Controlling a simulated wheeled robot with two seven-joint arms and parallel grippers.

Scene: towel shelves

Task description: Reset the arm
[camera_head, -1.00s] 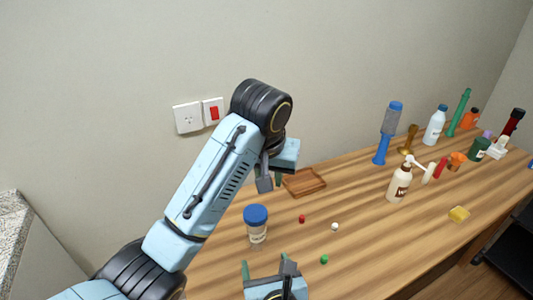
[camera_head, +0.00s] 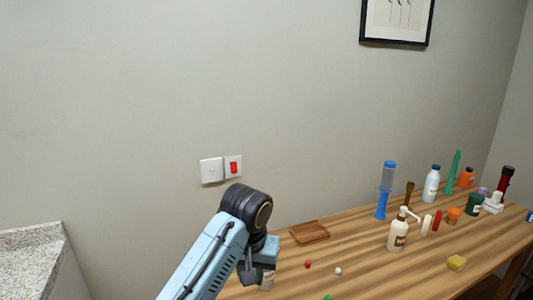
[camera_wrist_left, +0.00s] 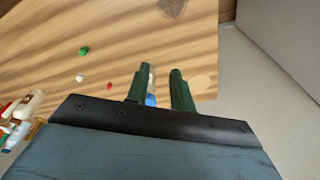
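My left arm comes in from the lower left in the head view, with its left gripper (camera_head: 247,274) pointing down over the near left part of the table. In the left wrist view the two dark green fingers (camera_wrist_left: 160,78) stand apart with a gap between them. A small blue patch (camera_wrist_left: 151,100) shows by the fingers, mostly hidden; I cannot tell for sure what it is. A pale jar (camera_head: 267,281) is partly hidden behind the gripper in the head view. My right gripper is not in view.
The wooden table (camera_head: 360,266) holds a brown tray (camera_head: 310,232), a red ball (camera_head: 308,264), a white ball (camera_head: 338,271) and a green ball (camera_head: 328,297). A pump bottle (camera_head: 398,234) and several other bottles stand to the right. A wall socket (camera_head: 211,170) is behind.

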